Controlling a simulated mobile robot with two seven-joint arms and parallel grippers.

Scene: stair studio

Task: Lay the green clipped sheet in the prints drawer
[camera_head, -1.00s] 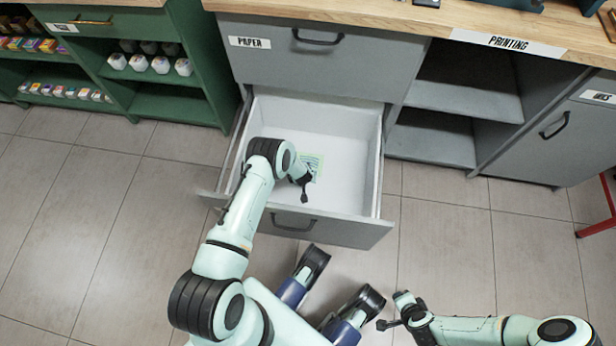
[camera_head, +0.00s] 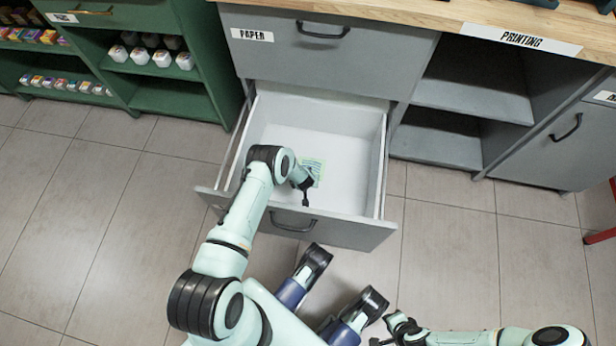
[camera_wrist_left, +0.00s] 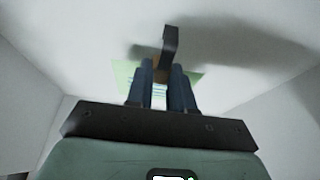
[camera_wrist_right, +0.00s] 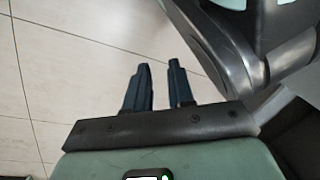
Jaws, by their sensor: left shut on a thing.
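The green clipped sheet (camera_head: 314,168) is a pale green sheet with print, inside the open drawer (camera_head: 345,234) over its white floor. It also shows in the left wrist view (camera_wrist_left: 124,72), partly hidden behind the fingers. A dark upright piece (camera_wrist_left: 170,42), seemingly the clip's grip, stands at the fingertips. My left gripper (camera_head: 303,190) reaches down into the drawer and is shut on the clipped sheet. In the left wrist view (camera_wrist_left: 163,72) its fingers stand close around the clip. I cannot tell whether the sheet touches the floor. My right gripper (camera_wrist_right: 162,72) is open and empty, outside the drawer.
The closed drawer labelled PAPER (camera_head: 330,50) is above the open one. Open grey shelves (camera_head: 475,95) stand to its right, with a PRINTING label (camera_head: 522,38) on the worktop. A green shelf unit (camera_head: 175,95) is at left. Tiled floor lies in front.

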